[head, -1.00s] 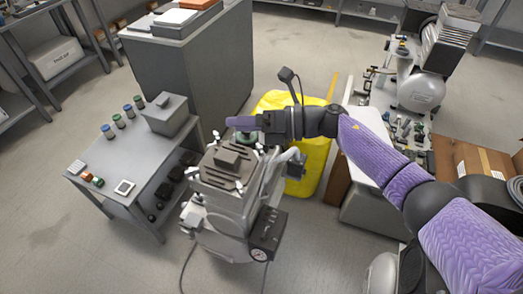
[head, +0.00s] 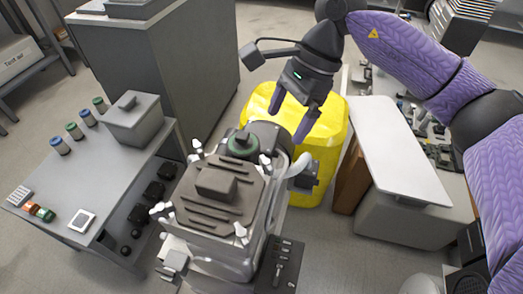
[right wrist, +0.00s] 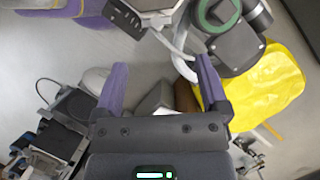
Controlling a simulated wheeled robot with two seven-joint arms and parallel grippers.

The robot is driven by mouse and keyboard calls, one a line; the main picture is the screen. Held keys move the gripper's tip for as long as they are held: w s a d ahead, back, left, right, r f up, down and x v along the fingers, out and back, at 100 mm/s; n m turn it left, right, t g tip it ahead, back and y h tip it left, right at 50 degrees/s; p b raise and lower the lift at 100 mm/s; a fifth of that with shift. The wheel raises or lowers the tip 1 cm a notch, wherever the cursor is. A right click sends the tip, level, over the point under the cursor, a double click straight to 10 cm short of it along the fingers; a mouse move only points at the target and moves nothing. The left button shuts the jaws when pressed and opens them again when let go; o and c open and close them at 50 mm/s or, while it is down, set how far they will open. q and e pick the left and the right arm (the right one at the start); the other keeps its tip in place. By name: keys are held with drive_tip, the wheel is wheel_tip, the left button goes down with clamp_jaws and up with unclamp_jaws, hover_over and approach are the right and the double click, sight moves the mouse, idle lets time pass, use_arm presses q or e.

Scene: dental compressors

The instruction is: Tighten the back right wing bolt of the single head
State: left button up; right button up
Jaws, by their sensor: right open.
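The single head compressor (head: 213,187) stands in the middle of the head view, with a dark ribbed top plate. White wing bolts sit around its corners; the back right wing bolt (head: 265,160) is beside the green-ringed round part (head: 242,144). My right gripper (head: 289,118) is open and empty, its purple fingers pointing down behind and right of that bolt, apart from it. In the right wrist view the open fingers (right wrist: 160,66) have nothing between them; the green ring (right wrist: 217,14) is at the top right. My left gripper is not in view.
A yellow container (head: 325,135) stands just behind and right of the compressor. A grey side table (head: 95,180) with small jars and a grey box is at the left. A tall grey cabinet (head: 165,60) is behind. A white-topped unit (head: 400,150) is at the right.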

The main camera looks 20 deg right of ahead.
sight(267, 162)
drive_tip(key=b+x, duration=0.1)
drive_tip(key=x, duration=0.3)
drive_tip(key=b+x, duration=0.2)
drive_tip(key=x, duration=0.2)
drive_tip(key=shift+s, duration=0.25)
drive_tip(key=shift+a+f, duration=0.25)
drive_tip(key=shift+f, duration=0.1)
drive_tip(key=shift+s, duration=0.1)
drive_tip(key=shift+c, duration=0.6)
drive_tip(key=c, duration=0.5)
clamp_jaws()
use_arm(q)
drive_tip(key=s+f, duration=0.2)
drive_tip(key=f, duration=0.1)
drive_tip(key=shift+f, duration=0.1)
